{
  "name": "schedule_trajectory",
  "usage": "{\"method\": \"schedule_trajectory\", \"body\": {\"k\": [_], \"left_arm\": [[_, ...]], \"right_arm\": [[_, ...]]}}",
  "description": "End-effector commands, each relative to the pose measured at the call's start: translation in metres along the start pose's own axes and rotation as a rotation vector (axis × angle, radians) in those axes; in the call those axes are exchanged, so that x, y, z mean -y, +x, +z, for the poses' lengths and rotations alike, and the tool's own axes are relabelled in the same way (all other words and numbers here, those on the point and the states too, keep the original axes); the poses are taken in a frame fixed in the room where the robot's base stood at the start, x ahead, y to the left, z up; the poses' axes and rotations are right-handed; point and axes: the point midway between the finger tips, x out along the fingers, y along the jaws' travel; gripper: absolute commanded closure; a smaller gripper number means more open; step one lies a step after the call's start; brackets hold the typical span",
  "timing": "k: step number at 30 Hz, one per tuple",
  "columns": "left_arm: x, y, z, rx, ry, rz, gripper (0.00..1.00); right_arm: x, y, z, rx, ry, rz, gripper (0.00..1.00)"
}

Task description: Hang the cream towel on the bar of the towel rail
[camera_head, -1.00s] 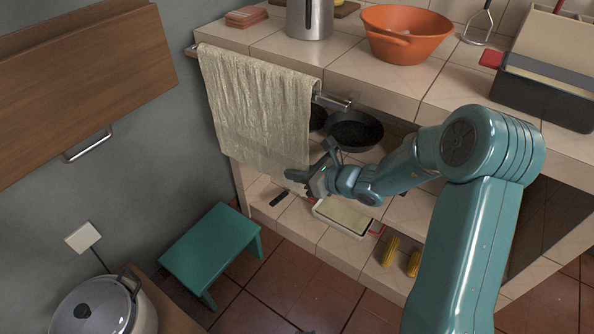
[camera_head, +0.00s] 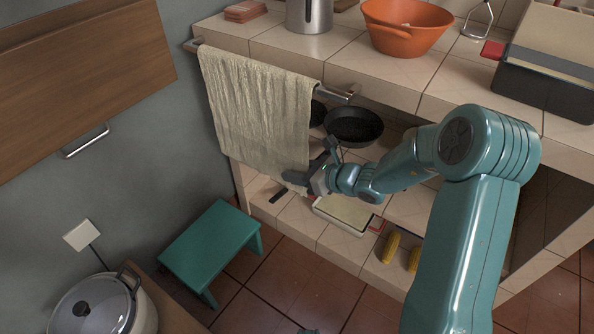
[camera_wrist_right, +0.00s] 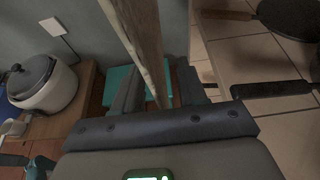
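The cream towel (camera_head: 262,108) hangs over the bar (camera_head: 333,91) of the towel rail on the counter's front edge. It covers most of the bar, with a short bare length at its right end. The front drop is long and slightly rippled. My right gripper (camera_head: 311,167) is at the towel's lower right corner. In the wrist view the towel (camera_wrist_right: 141,40) runs edge-on between my right gripper's fingers (camera_wrist_right: 160,92), which stand apart with a gap beside the cloth. The towel's back side is hidden.
Above, the counter holds an orange colander (camera_head: 404,27) and a black-grey box (camera_head: 545,85). A dark pan (camera_head: 353,126), a tray (camera_head: 343,213) and corn (camera_head: 391,247) are on shelves below. A teal stool (camera_head: 210,243) stands on the floor, left of the shelves.

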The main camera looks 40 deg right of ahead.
Motion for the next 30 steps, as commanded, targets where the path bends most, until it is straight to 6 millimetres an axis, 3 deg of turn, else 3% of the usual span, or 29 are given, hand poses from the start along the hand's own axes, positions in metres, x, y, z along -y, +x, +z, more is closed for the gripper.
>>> {"method": "schedule_trajectory", "body": {"k": [5,8,21,25,30], "left_arm": [[0.000,-0.001,0.000,0.001,0.000,0.000,0.57],[-0.002,-0.005,0.001,0.003,0.002,0.000,0.57],[-0.017,-0.033,0.008,0.021,0.021,0.002,0.57],[-0.019,-0.038,0.008,0.020,0.020,0.002,0.57],[-0.020,-0.041,0.008,0.020,0.020,0.002,0.57]], "right_arm": [[0.000,-0.002,0.000,-0.001,0.001,-0.001,0.59],[0.000,-0.013,0.001,-0.002,0.001,-0.003,0.59],[0.001,-0.124,0.003,-0.002,0.002,-0.007,0.59],[0.000,-0.146,0.002,-0.001,0.001,-0.004,0.59],[0.000,-0.161,0.001,0.000,0.001,-0.002,0.59]]}}
